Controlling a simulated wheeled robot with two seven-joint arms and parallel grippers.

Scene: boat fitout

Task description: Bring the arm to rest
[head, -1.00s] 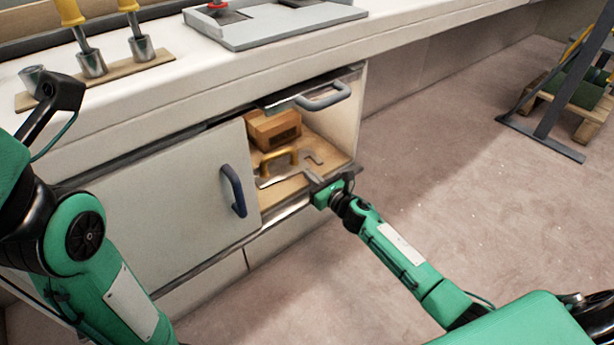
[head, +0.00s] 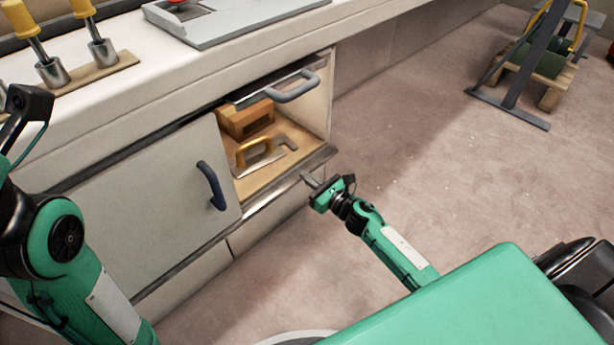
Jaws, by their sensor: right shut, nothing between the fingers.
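My right gripper (head: 312,185) is shut and empty, just outside the open part of the cabinet, in front of its lower right edge. My right arm (head: 388,245) reaches to it from the lower right. My left arm (head: 62,240) stands at the left edge of the head view, folded upward; I cannot make out its gripper's fingers.
The cabinet's open bay holds a wooden block (head: 246,119) and a yellow-handled tool (head: 255,150). A sliding door (head: 150,205) with a dark handle covers the left part. A grey handle (head: 292,88) juts out above the bay.

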